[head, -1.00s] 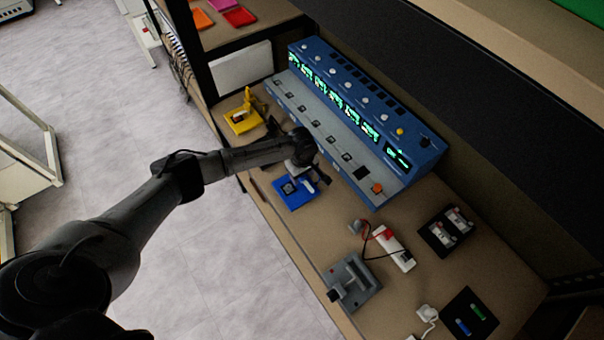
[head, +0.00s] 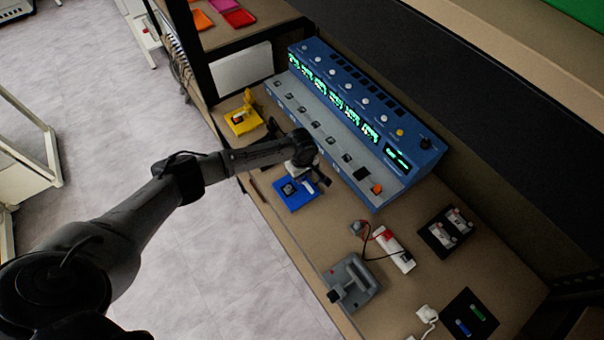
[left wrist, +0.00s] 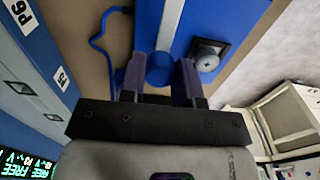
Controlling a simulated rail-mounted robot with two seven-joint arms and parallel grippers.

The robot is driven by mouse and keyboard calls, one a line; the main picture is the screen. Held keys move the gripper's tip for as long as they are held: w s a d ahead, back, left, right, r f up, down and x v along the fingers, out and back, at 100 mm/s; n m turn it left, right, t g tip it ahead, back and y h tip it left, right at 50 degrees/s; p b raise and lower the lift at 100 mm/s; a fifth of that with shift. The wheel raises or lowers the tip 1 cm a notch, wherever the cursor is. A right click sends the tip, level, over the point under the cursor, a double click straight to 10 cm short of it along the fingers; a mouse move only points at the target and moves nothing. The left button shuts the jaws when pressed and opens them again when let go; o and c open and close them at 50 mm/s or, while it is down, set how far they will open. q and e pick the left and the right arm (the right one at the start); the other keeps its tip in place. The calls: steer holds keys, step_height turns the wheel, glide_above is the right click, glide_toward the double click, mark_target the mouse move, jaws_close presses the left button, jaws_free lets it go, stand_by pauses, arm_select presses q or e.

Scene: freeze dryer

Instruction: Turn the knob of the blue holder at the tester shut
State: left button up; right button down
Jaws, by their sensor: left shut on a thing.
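The blue holder (head: 300,201) lies on the bench in front of the blue tester (head: 358,120). In the left wrist view the holder (left wrist: 228,18) fills the top, with a blue round knob (left wrist: 160,70) and a grey round part in a black square (left wrist: 208,55). My left gripper (left wrist: 160,78) is shut on the blue knob, one finger on each side. In the head view my left gripper (head: 308,172) stands over the holder's back side and hides its knob. My right gripper is not in view.
A yellow holder (head: 243,120) stands further left on the bench. To the right are a grey fixture (head: 352,283), a red and white device (head: 395,250) and dark trays (head: 446,232). A blue cable (left wrist: 100,45) runs beside the holder.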

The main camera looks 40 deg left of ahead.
arm_select(q)
steer(key=shift+d+r+m+p, duration=0.15)
steer(key=shift+m+p, duration=0.7)
steer(key=shift+p, duration=1.35)
steer(key=shift+a+r+m+p, duration=0.15)
steer(key=shift+m+p, duration=0.7)
steer(key=shift+p, duration=1.3)
steer(key=shift+d+f+m, duration=0.1)
steer(key=shift+m, duration=0.4)
steer(key=shift+f+m+p, duration=0.15)
steer(key=shift+m+p, duration=0.35)
steer(key=shift+m, duration=0.4)
steer(key=m, duration=0.4)
steer(key=shift+m+p, duration=0.3)
steer(key=shift+p, duration=0.1)
steer(key=m, duration=0.3)
steer(key=shift+m, duration=2)
steer(key=o, duration=0.9)
